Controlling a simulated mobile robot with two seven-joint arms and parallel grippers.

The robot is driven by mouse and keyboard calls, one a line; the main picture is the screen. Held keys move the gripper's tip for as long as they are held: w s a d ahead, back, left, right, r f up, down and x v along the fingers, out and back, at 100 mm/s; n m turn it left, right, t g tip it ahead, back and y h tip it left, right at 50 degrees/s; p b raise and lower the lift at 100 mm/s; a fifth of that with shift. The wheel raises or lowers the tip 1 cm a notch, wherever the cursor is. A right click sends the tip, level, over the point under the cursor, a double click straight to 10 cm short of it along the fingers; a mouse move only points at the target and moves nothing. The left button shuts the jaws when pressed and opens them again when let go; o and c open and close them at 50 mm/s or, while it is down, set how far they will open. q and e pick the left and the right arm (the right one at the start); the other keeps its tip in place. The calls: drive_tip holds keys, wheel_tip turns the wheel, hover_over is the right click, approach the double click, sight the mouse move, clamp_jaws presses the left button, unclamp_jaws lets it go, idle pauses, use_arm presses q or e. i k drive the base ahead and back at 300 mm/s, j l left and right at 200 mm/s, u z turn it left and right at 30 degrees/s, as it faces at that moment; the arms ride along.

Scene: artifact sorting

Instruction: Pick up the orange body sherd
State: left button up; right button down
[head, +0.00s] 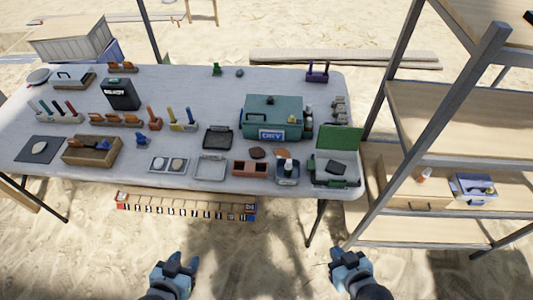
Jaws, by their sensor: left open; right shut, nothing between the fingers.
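A flat orange-brown sherd (257,153) lies on the table (190,98) near its front, behind a small reddish two-part tray (250,168). A second brownish piece (281,153) lies just right of it, partly behind a bottle. Which of them is the orange body sherd I cannot tell for sure at this size. My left gripper (182,260) is open and empty, low in front of the table. My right gripper (345,256) is shut and empty, in front of the table's right end. Both are well away from the sherds.
A green box labelled DRY (272,113) stands behind the sherds. A bin with a bottle (287,178) and an open green case (337,165) stand to their right. Racks with orange pieces (115,120) stand at left. A metal-framed shelf (440,120) rises at right.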

sight(281, 152)
drive_tip(key=i+j+z, duration=0.1)
drive_tip(key=j, duration=0.3)
drive_tip(key=i+j, duration=0.2)
drive_tip(key=j, duration=0.2)
drive_tip(key=i+j+z, duration=0.15)
drive_tip(key=j, duration=0.25)
drive_tip(key=i+j, duration=0.1)
drive_tip(key=j, duration=0.3)
drive_tip(key=i+j+z, duration=0.15)
drive_tip(key=j, duration=0.25)
